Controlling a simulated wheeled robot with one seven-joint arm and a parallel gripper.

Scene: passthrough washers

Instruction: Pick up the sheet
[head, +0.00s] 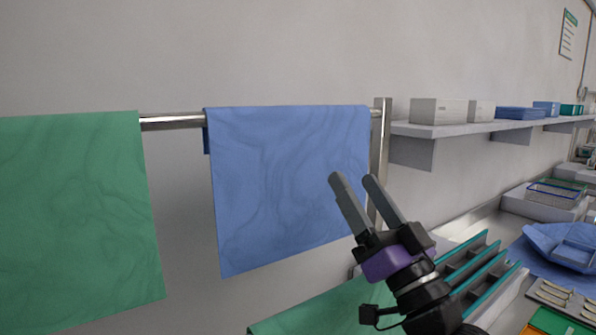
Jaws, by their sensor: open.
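A blue sheet (285,185) hangs folded over a metal rail in front of the wall, in the middle of the head view. A green sheet (75,215) hangs over the same rail at the left, and the frame edge cuts it off. My gripper (353,177) is open and empty, with two grey fingers pointing up and left. Its fingertips overlap the lower right part of the blue sheet in the picture; I cannot tell whether they touch it. Which sheet the task means is not clear from the picture.
The metal rail (172,122) ends at an upright post (381,150) close to my gripper. A wall shelf (480,126) with boxes is at the right. Below it a counter holds a teal-edged rack (470,262), a blue wrapped bundle (565,250) and trays. Green cloth (315,310) lies at the bottom.

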